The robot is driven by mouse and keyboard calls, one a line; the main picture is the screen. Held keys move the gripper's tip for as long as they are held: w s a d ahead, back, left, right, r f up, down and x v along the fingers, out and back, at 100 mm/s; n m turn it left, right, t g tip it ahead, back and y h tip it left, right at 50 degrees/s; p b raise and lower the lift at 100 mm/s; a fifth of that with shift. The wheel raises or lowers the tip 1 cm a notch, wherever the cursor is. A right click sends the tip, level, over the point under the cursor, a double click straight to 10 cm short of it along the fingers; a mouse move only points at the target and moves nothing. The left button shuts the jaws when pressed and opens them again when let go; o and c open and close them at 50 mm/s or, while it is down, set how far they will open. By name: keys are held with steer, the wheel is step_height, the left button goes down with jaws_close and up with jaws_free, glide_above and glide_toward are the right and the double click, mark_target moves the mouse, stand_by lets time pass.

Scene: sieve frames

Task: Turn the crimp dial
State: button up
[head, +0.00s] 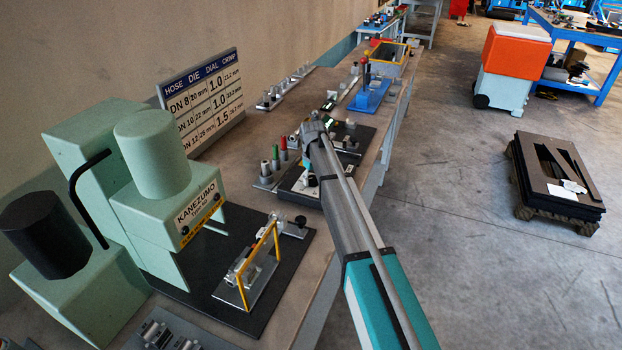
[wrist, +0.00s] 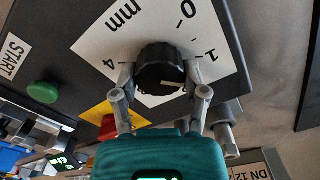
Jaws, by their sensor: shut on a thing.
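The crimp dial (wrist: 161,67) is a round black ribbed knob in the wrist view. It sits on a white scale plate (wrist: 105,45) marked mm, with 0, 1 and 4 legible. A pale pointer line on the knob points right, close to the right finger; I cannot tell its exact value. My gripper (wrist: 160,72) has one finger on each side of the knob and is shut on it. In the head view my gripper is small at the arm's far end, and the dial cannot be made out there.
The dark panel has a green START button (wrist: 43,92) and a red button on yellow (wrist: 108,126). In the head view, a HOSE DIE DIAL CRIMP chart (head: 207,103) stands by the wall. A green KANEZUMO press (head: 150,160) stands left of my arm.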

steer(key=shift+d+n, duration=0.1)
steer(key=shift+n, duration=1.6)
steer(key=o, duration=1.1)
steer(key=shift+w+d, duration=0.1)
steer(key=shift+o, duration=0.2)
